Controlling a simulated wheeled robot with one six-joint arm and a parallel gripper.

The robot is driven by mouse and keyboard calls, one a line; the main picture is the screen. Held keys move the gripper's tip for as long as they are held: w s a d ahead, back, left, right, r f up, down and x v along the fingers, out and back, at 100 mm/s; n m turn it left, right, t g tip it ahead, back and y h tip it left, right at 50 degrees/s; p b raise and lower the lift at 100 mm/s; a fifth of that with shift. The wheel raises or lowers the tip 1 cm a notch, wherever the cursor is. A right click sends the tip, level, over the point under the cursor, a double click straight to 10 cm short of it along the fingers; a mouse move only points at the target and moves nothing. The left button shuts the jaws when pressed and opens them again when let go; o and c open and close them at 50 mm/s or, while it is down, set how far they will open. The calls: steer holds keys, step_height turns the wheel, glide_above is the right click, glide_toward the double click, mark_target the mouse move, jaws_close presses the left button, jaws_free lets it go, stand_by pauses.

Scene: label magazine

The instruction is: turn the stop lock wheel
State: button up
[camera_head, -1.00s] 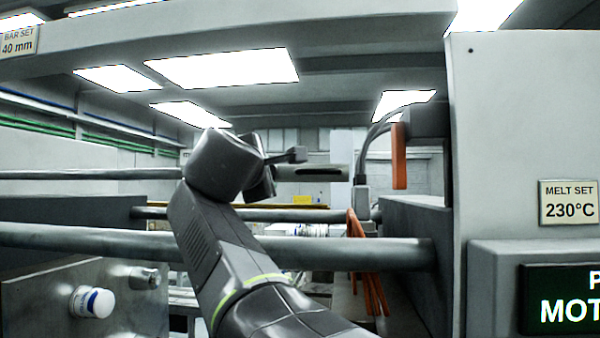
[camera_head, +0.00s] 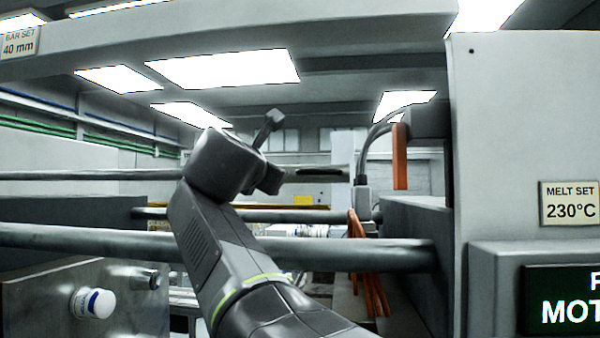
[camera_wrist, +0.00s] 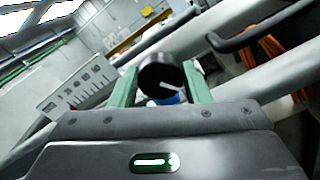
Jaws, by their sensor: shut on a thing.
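In the wrist view a round black wheel (camera_wrist: 160,76) with a white line across its face sits between the two green fingers of my gripper (camera_wrist: 158,82). I take it for the stop lock wheel. My gripper is shut on it, one finger on each side. A bit of blue shows just below the wheel. In the head view the wheel and the fingers are hidden behind my own wrist.
Horizontal metal bars (camera_head: 330,254) cross the space around my arm. Orange hoses (camera_head: 369,270) hang to the right of it. A grey machine housing (camera_head: 510,130) stands at the right. A metal block with a white round cap (camera_head: 93,303) is at the lower left.

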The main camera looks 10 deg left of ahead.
steer(key=shift+f+n, duration=0.1)
steer(key=shift+n, duration=0.2)
stand_by(0.4)
steer(key=o, duration=1)
steer(key=s+b, duration=0.3)
steer(key=s, duration=1)
steer(key=shift+s+a, duration=0.25)
steer(key=shift+s, duration=0.15)
steer(key=shift+w, duration=0.15)
steer(key=w+p, duration=0.3)
steer(key=w, duration=1)
steer(key=shift+w+d, duration=0.2)
steer(key=shift+d, duration=0.05)
